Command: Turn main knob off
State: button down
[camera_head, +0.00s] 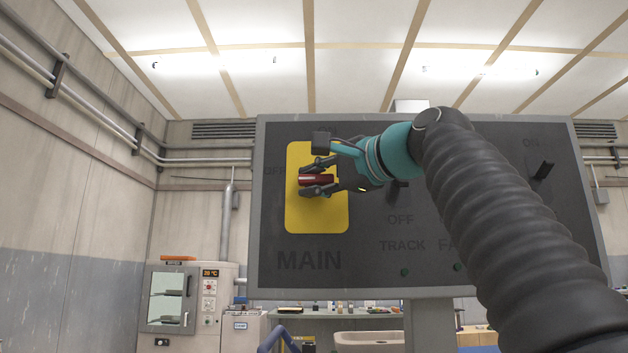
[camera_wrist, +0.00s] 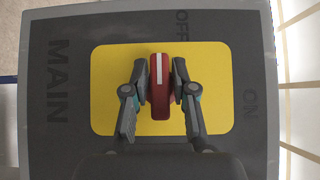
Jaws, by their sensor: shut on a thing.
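The red main knob (camera_head: 316,180) sits on the yellow plate (camera_head: 320,217) of the dark panel, above the word MAIN. My gripper (camera_head: 305,178) has one finger above the knob and one below it. In the wrist view the red knob (camera_wrist: 159,98) stands between the two fingers of my gripper (camera_wrist: 160,80), which are shut on its sides. Its white line points up in that view, toward the side with the OFF mark (camera_wrist: 182,25). The ON mark (camera_wrist: 249,104) is at the right there. In the head view the knob lies level and OFF is at its left, partly legible.
The panel (camera_head: 300,278) also bears a TRACK switch partly behind my arm, and a black switch (camera_head: 543,171) at the far right near an ON mark. A cabinet (camera_head: 184,298) and a bench stand beyond.

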jog(key=shift+f, duration=0.1)
dwell(0.3)
jog(key=c, duration=1.1)
grip_release()
jog(key=v, duration=1.2)
